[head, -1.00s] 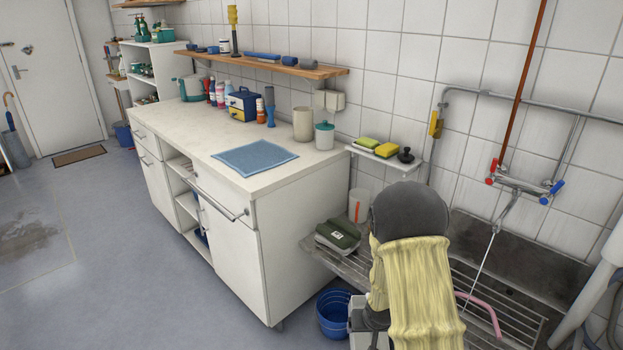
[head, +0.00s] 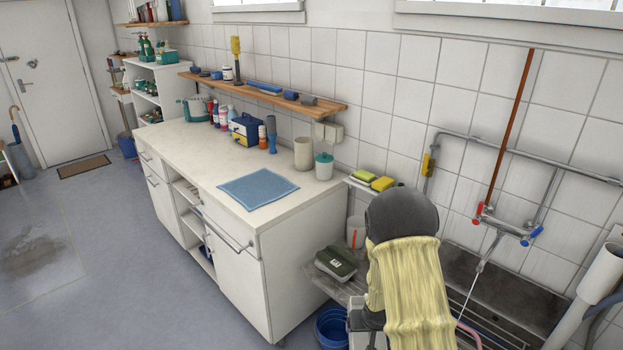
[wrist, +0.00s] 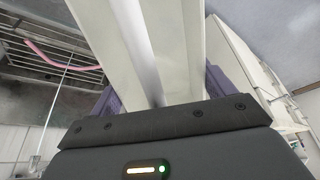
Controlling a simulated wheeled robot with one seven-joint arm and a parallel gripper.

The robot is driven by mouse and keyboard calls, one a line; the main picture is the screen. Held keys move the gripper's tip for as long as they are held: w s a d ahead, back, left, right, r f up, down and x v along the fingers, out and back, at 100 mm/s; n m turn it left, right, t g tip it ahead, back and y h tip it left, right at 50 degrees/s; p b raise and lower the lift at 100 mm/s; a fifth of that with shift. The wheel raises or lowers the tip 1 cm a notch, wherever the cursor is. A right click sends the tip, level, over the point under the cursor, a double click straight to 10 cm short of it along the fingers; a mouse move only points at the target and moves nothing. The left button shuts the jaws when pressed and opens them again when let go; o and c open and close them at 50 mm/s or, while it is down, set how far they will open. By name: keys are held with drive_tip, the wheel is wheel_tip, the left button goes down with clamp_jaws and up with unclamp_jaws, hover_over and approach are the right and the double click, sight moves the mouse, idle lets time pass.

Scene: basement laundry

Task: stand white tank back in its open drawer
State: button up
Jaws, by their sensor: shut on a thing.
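A long pale white piece, which looks like the white tank (wrist: 185,50), runs between the two purple fingers of my gripper (wrist: 160,88) in the wrist view. My gripper is shut on it, and its far end leaves the top of the picture. In the head view my arm hides most of the gripper. A small white part, probably the same tank (head: 361,339), shows below my arm at the bottom edge. I cannot make out an open drawer in either view. The drawer front on the white cabinet (head: 226,235) looks closed.
A blue bucket (head: 332,328) stands on the floor left of my arm. A pink hose (wrist: 62,60) lies by the rack. Open floor (head: 120,260) lies left of the cabinet.

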idle(0.3)
drive_tip(key=s+f, duration=0.4)
drive_tip(key=f, duration=0.1)
drive_tip(key=shift+s+f, duration=0.15)
drive_tip(key=shift+f, duration=0.05)
idle(2.8)
